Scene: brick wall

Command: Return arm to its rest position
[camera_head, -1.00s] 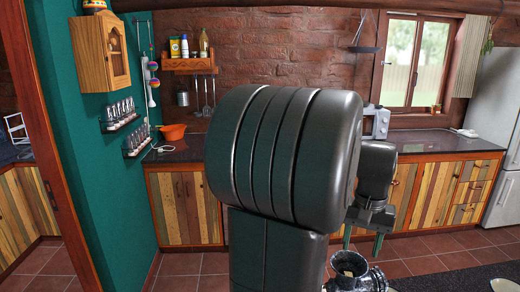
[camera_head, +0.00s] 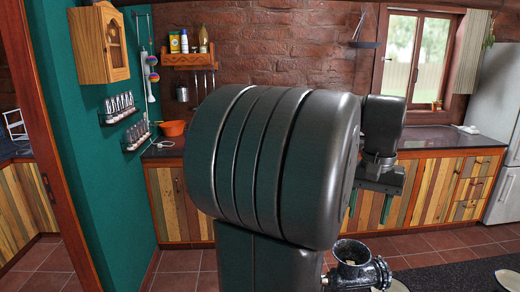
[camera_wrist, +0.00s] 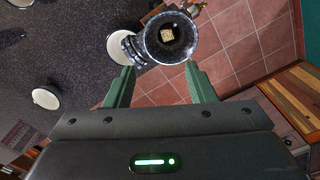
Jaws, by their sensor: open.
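My gripper (camera_head: 369,207) is open, with its two green fingers pointing down and apart. It is to the right of my large dark arm link, which fills the middle of the head view. In the wrist view my gripper (camera_wrist: 160,85) has nothing between its fingers. A dark metal grinder-like device (camera_head: 355,265) with a round open mouth is below the gripper, apart from it. In the wrist view the device (camera_wrist: 168,38) is beyond the fingertips, and a small beige block (camera_wrist: 168,34) shows inside its mouth.
A dark speckled counter (camera_wrist: 75,65) holds white bowls, one of them here (camera_wrist: 47,97). Wooden cabinets (camera_head: 435,190) and a sink counter line the brick wall. A fridge (camera_head: 497,120) is at right, a teal wall (camera_head: 115,165) at left. Tiled floor (camera_head: 180,270) lies between.

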